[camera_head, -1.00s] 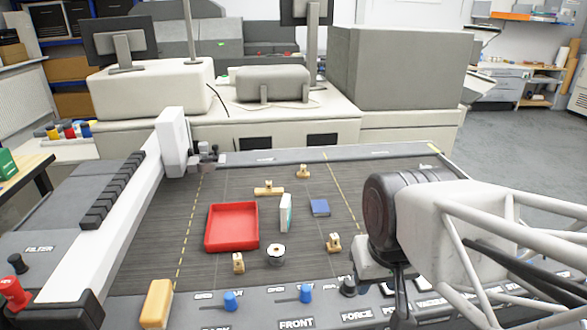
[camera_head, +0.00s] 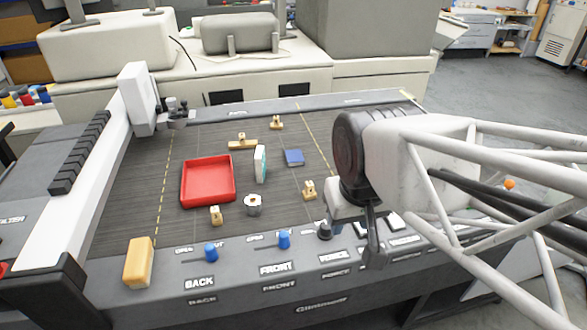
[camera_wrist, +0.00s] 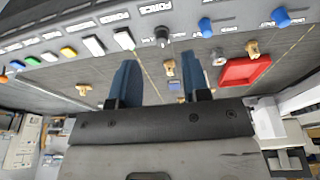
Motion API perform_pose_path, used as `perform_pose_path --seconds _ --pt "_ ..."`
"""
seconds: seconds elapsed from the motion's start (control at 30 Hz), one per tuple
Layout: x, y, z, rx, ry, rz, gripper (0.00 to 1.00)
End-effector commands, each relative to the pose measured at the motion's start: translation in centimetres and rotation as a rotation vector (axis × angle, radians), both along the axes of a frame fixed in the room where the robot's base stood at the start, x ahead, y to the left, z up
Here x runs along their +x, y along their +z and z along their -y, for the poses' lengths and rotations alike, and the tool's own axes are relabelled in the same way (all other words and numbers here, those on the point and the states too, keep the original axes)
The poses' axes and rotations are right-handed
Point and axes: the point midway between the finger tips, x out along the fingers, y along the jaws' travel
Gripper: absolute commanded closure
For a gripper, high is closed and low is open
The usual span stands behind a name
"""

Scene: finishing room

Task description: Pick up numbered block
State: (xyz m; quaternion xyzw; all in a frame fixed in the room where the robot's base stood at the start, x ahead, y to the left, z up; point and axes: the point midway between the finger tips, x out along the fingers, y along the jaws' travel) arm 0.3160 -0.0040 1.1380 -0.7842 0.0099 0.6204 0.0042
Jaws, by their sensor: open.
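No number is readable on any block, so I cannot tell which is the numbered one. On the dark bed stand several small wooden pieces: one at the front (camera_head: 215,215), one at the right (camera_head: 309,190), one at the back (camera_head: 276,122) and a longer one (camera_head: 242,142). A flat blue block (camera_head: 294,157) lies right of an upright white-and-teal piece (camera_head: 260,164). My gripper (camera_head: 372,250) hangs over the front control panel, right of these pieces. In the wrist view my gripper (camera_wrist: 161,80) shows two spread blue fingers with nothing held between them.
A red tray (camera_head: 186,184) lies on the bed, with a round white-topped canister (camera_head: 253,204) at its lower right. A yellowish block (camera_head: 139,262) sits on the left front panel. Blue knobs (camera_head: 211,253) line the front. A white gantry (camera_head: 139,95) stands at the left.

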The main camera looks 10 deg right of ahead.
Motion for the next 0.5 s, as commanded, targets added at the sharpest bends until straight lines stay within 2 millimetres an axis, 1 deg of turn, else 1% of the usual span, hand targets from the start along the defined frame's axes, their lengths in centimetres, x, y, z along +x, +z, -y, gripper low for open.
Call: perform_pose_path --seconds 0.03,0.07,0.37,0.5 --pt "0.0 0.0 0.0 0.0 0.0 0.0 0.5" --pt "0.0 0.0 0.0 0.0 0.0 0.0 0.47" --pt "0.07 0.01 -0.04 -0.001 0.003 -0.001 0.47" --pt "0.68 0.06 -0.31 -0.005 0.036 -0.005 0.47"
